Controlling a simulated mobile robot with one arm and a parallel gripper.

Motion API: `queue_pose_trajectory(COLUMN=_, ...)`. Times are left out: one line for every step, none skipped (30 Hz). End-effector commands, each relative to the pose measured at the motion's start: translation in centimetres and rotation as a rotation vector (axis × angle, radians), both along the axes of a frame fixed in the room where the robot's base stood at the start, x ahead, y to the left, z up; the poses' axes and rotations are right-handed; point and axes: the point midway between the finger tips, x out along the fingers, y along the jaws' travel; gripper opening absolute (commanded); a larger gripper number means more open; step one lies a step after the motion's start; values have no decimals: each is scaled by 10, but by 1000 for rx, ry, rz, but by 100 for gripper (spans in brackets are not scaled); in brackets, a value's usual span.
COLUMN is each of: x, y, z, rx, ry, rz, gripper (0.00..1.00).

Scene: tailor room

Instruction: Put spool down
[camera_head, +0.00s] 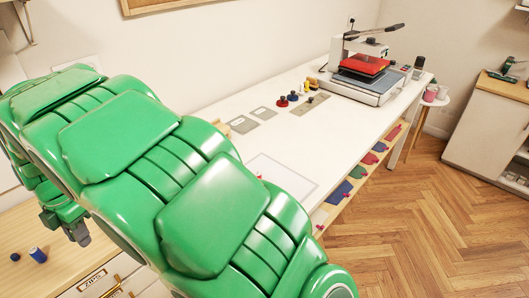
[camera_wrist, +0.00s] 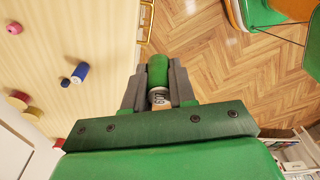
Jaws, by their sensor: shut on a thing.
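My gripper (camera_wrist: 158,88) is shut on a green spool (camera_wrist: 158,70) in the wrist view. The spool has a pale label at its near end. In the head view my gripper (camera_head: 72,226) is at the left, over the wooden counter top, and the held spool cannot be made out there.
A blue spool (camera_wrist: 80,72) stands on the counter; it also shows in the head view (camera_head: 38,254). A pink spool (camera_wrist: 15,28) and a red spool (camera_wrist: 18,98) are farther left. Bare counter lies between them. A white table (camera_head: 320,135) bears a heat press (camera_head: 365,72).

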Motion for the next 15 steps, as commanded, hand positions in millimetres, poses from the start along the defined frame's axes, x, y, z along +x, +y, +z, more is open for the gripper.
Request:
queue_pose_trajectory(x=4, y=-2, z=0, rx=0, ry=0, rz=-10, gripper=0)
queue_pose_trajectory(x=8, y=-4, z=0, rx=0, ry=0, rz=-19, gripper=0)
queue_pose_trajectory(x=14, y=-8, z=0, rx=0, ry=0, rz=-34, gripper=0)
queue_pose_trajectory(x=19, y=-11, z=0, rx=0, ry=0, rz=-49, gripper=0)
queue_pose_trajectory(x=26, y=-15, z=1, rx=0, ry=0, rz=-65, gripper=0)
queue_pose_trajectory(x=35, y=-20, z=1, rx=0, ry=-1, rz=-91, gripper=0)
queue_pose_trajectory(x=43, y=-25, z=1, rx=-1, ry=-1, rz=-112, gripper=0)
queue_pose_trajectory(x=50, y=-30, z=2, rx=-1, ry=0, rz=-133, gripper=0)
queue_pose_trajectory(x=62, y=-38, z=2, rx=-1, ry=-1, rz=-164, gripper=0)
queue_pose_trajectory(x=70, y=-44, z=2, rx=-1, ry=-2, rz=-187, gripper=0)
queue_pose_trajectory(x=78, y=-50, z=3, rx=-2, ry=-1, rz=-210, gripper=0)
queue_pose_trajectory(x=88, y=-58, z=3, rx=-2, ry=-1, rz=-241, gripper=0)
queue_pose_trajectory(x=96, y=-64, z=3, rx=-2, ry=-2, rz=-265, gripper=0)
queue_pose_trajectory(x=104, y=-70, z=3, rx=-2, ry=-2, rz=-287, gripper=0)
queue_pose_trajectory(x=114, y=-79, z=4, rx=-2, ry=-2, rz=-317, gripper=0)
